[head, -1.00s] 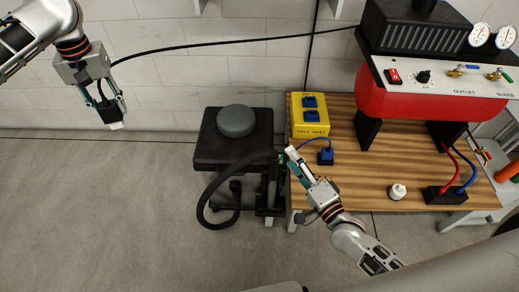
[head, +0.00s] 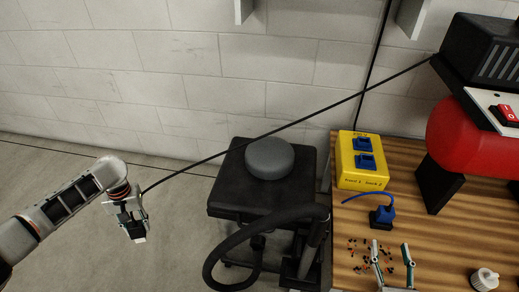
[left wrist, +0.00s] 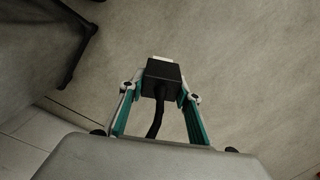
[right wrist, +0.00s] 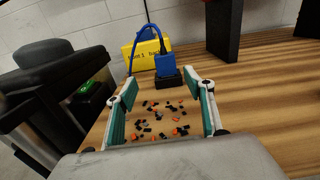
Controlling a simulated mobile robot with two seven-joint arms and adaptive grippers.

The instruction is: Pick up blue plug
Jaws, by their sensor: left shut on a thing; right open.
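The blue plug (head: 383,214) sits in a small black base on the wooden table, with a thin blue cord curving from it. It also shows in the right wrist view (right wrist: 166,66), just ahead of the fingers. My right gripper (head: 391,250) is open and empty, on the near side of the plug and apart from it. In the right wrist view, my right gripper's fingers (right wrist: 161,92) stand wide apart. My left gripper (head: 138,232) is shut on a black plug (left wrist: 162,78) with a pale end and a black cable, held over the floor far to the left.
A yellow box (head: 350,178) with two blue sockets stands behind the blue plug. Small black and orange bits (head: 362,256) lie scattered beside my right gripper. A white knob-like piece (head: 484,279), a red tank (head: 470,140) and a black stool (head: 222,195) are nearby.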

